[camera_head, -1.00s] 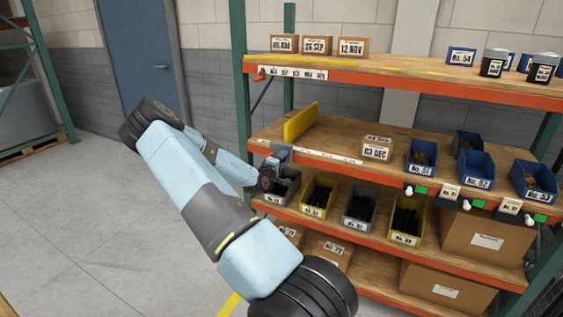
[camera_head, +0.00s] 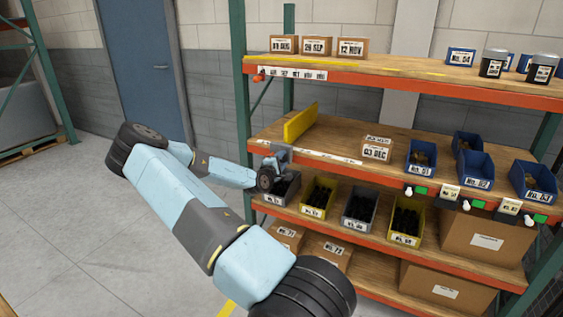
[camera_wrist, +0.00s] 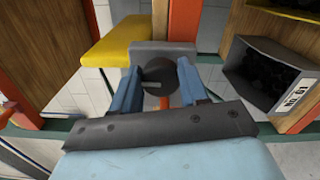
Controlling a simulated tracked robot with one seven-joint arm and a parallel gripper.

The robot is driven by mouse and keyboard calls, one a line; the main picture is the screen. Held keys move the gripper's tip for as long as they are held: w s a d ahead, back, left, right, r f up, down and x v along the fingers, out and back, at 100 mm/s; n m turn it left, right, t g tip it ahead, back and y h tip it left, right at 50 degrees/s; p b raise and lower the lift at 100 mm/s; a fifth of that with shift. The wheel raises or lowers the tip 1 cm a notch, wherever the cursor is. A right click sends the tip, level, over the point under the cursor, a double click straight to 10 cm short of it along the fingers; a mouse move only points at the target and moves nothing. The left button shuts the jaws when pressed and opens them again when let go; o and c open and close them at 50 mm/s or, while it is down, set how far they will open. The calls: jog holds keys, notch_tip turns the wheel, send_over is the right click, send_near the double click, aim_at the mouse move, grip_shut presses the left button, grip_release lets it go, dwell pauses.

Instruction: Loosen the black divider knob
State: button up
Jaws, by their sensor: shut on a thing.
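The black divider knob (camera_wrist: 158,76) shows in the wrist view between the two blue fingers of my gripper (camera_wrist: 160,88). My gripper is shut on it. A pale slot or mark shows on the knob's face. A grey bracket (camera_wrist: 150,48) is right behind the knob, with the yellow divider (camera_wrist: 112,48) beside it. In the head view my gripper (camera_head: 278,160) is at the front edge of the middle shelf, and the yellow divider (camera_head: 299,122) stands upright on that shelf. The knob is hidden there by my gripper and wrist.
The middle shelf's orange front beam (camera_head: 340,177) runs beside my gripper. Grey and yellow bins (camera_head: 318,198) of dark parts stand just below. A small cardboard box (camera_head: 376,150) and blue bins (camera_head: 421,158) stand to the right. The floor (camera_head: 70,220) at left is clear.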

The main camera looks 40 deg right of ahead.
jog(key=shift+f, duration=0.15)
jog(key=o, duration=0.8)
jog(key=v, duration=1.4)
jog(key=shift+f, duration=0.15)
